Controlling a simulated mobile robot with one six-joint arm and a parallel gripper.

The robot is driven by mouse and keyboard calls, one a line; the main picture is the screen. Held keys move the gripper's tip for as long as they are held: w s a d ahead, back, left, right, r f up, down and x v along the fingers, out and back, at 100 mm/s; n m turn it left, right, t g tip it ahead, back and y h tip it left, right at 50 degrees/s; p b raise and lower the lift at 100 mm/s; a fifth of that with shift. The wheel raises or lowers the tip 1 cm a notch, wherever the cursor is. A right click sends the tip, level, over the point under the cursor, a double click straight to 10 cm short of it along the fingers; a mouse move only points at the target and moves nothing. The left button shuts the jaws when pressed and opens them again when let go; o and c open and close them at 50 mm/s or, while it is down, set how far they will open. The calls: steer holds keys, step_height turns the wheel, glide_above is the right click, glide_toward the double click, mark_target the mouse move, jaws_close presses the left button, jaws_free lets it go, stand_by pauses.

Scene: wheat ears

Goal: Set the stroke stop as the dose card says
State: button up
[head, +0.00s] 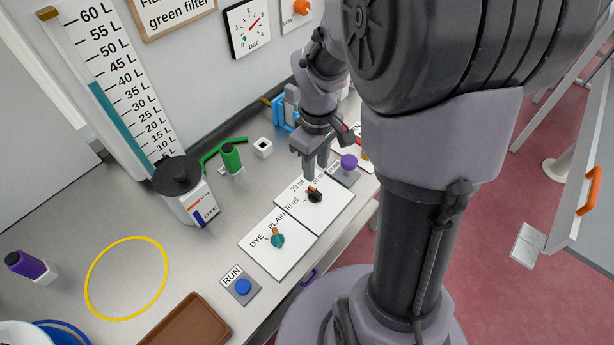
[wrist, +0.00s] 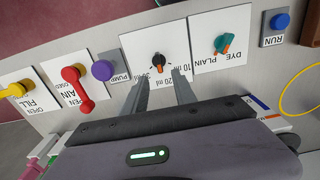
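The stroke-stop knob (head: 314,195) is black with an orange mark, on a white plate (head: 330,212) lettered 10 ml, 20 ml and a third mark partly hidden. In the head view its orange end points up-left, roughly at the 20 ml side; I cannot tell the exact setting. The knob also shows in the wrist view (wrist: 160,63). My gripper (head: 314,172) points down just above and behind it. In the wrist view my two fingers (wrist: 162,88) are apart with nothing between them, the knob just beyond their tips. A card (head: 172,12) about a green filter is cut off.
A teal DYE/PLAIN knob (head: 277,238) and a blue RUN button (head: 243,287) are beside the plate. A purple PUMP knob (head: 348,162) is on the other side, then red (wrist: 75,80) and yellow (wrist: 15,90) valve handles. A dye jar (head: 183,188) stands behind.

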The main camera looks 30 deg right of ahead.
mark_target(315, 190)
steer(key=f+b, duration=0.1)
steer(key=f, duration=0.2)
steer(key=f+b, duration=0.1)
steer(key=f, duration=0.3)
steer(key=f+b, duration=0.1)
steer(key=f, duration=0.2)
steer(key=shift+w+f, duration=0.25)
steer(key=shift+f, duration=0.15)
steer(key=shift+d, duration=0.1)
jaws_close()
